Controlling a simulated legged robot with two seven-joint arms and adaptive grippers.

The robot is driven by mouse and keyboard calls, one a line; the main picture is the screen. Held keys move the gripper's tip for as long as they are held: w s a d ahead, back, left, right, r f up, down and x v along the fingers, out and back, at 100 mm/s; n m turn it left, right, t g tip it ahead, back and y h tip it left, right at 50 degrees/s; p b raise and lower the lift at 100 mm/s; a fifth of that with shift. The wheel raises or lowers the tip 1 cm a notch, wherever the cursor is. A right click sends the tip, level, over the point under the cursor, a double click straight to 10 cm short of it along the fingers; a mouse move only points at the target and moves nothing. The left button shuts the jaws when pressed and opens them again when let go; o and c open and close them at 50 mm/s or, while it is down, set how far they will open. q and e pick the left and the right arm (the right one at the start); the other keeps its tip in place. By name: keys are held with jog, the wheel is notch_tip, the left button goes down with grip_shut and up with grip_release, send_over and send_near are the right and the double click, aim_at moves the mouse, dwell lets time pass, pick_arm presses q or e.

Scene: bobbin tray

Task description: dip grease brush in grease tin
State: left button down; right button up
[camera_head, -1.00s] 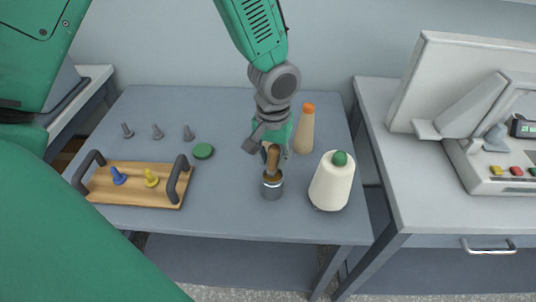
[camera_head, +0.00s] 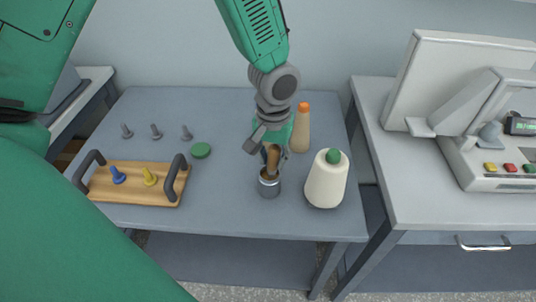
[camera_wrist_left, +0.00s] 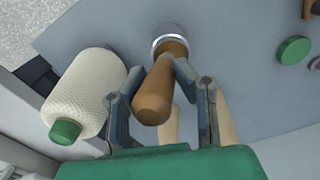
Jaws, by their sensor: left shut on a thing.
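The grease tin (camera_head: 269,189) is a small grey metal can standing upright on the table, left of the cream thread cone. The grease brush (camera_head: 273,158) has a brown wooden handle and stands near upright with its lower end inside the tin's mouth. Its bristles are hidden. My left gripper (camera_head: 268,152) is shut on the brush handle from above. In the left wrist view the brush handle (camera_wrist_left: 158,92) lies between the two fingers, with the tin's rim (camera_wrist_left: 170,42) beyond it. My right gripper is not in view.
A cream cone with green tip (camera_head: 327,180) stands close right of the tin. An orange-topped bottle (camera_head: 301,130) stands behind. A wooden tray (camera_head: 133,193) with dark handles holds a blue and a yellow peg at left.

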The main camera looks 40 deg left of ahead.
pick_arm(q)
jog(key=shift+d, duration=0.4)
jog(key=shift+a+f, duration=0.1)
jog(key=shift+a, duration=0.7)
jog(key=shift+a+f, duration=0.1)
jog(key=shift+a, duration=0.35)
jog(key=shift+d, duration=0.6)
jog(key=shift+d+r, duration=0.2)
jog(key=shift+d, duration=0.35)
jog(key=shift+a+f, duration=0.1)
jog(key=shift+a, duration=0.35)
jog(key=shift+a+f+p, duration=0.15)
jog(key=shift+a+p, duration=0.15)
jog(key=shift+a, duration=0.3)
jog(key=shift+d, duration=0.55)
jog(key=shift+d+r, duration=0.2)
jog(key=shift+d, duration=0.15)
jog(key=shift+a+f, duration=0.2)
jog(key=shift+a, duration=0.6)
jog(key=shift+d+r, duration=0.1)
jog(key=shift+d, duration=0.6)
jog(key=shift+a+p, duration=0.35)
jog(key=shift+a, duration=0.2)
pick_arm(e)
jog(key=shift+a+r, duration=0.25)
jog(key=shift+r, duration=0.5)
